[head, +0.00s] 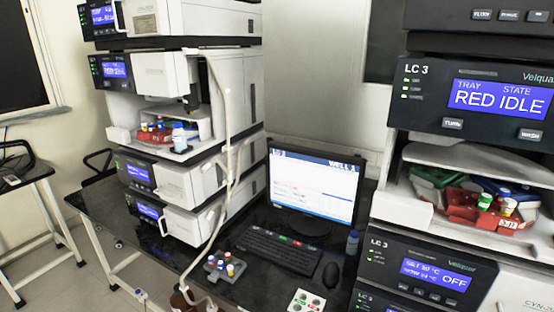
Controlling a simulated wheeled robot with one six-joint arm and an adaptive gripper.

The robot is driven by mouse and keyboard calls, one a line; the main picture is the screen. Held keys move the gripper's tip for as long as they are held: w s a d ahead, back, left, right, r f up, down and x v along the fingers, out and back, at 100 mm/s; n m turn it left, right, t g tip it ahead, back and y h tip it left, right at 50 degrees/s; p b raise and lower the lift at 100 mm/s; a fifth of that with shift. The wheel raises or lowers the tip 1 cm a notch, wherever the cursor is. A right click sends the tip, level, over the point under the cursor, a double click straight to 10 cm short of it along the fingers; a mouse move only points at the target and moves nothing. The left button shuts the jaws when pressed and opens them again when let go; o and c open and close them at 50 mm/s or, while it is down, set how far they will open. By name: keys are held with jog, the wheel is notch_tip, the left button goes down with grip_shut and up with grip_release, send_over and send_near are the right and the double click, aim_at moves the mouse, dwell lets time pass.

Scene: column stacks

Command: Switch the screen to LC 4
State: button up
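The screen (312,190) stands on the dark bench between two instrument stacks. It is lit, with a blue header bar over a pale page; the header seems to read "LC 3" at left and "WELLS 1" at right, but the text is small. A black keyboard (268,246) lies in front of it, with a few green and red keys on its top row. A black mouse (331,274) lies to the right of the keyboard. A white block (306,303) with several round spots lies at the bottom edge, partly cut off. My gripper is not in view.
The right stack (469,136) is labelled LC 3 and shows "RED IDLE"; its open bay holds a red tray (466,208) with vials. The left stack (179,110) has an open bay too. A grey vial rack (221,270) and a blue-capped bottle (352,243) stand on the bench.

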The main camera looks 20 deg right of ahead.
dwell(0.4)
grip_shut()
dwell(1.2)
